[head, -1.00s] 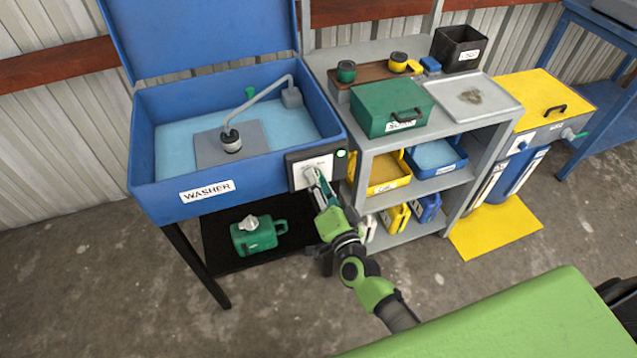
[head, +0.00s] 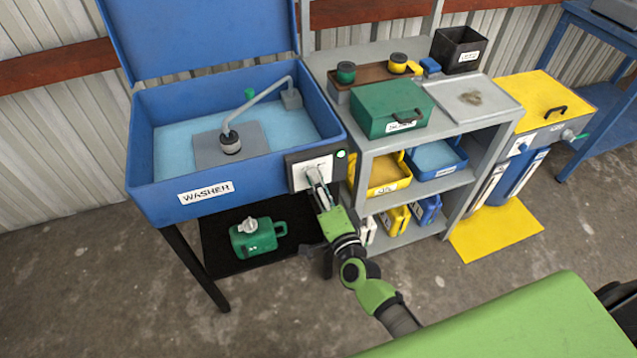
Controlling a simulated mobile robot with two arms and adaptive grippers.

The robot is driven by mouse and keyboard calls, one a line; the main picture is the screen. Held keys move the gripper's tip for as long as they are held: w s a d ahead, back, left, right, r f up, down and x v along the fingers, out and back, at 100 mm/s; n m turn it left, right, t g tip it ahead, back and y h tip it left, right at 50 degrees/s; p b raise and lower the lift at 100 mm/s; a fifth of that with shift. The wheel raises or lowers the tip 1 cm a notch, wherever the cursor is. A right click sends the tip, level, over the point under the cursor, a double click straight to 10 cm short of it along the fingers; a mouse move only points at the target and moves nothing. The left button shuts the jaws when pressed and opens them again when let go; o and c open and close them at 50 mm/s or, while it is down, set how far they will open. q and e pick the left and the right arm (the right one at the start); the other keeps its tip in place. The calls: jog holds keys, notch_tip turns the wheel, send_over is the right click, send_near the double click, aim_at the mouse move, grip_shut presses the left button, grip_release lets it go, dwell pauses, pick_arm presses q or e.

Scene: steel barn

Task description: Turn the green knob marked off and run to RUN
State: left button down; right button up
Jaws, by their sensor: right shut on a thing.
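The blue washer (head: 165,208) stands at the left with its lid up. A pale control panel (head: 299,181) in a dark frame is on its front right corner. A lit green lamp (head: 341,155) shows at the panel's upper right. My right gripper (head: 316,180) is at the panel, shut on the knob there. The knob is almost wholly hidden by the fingers, so its colour and pointer cannot be made out. The panel's marks are too small to read. My left gripper is not in view.
A grey shelf unit (head: 372,150) with a green box (head: 385,118) and yellow and blue bins is close on the right. A yellow-lidded unit (head: 540,95) stands farther right.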

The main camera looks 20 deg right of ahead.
jog(key=o, duration=1.1)
jog(key=s, duration=1.2)
jog(key=shift+d, duration=0.2)
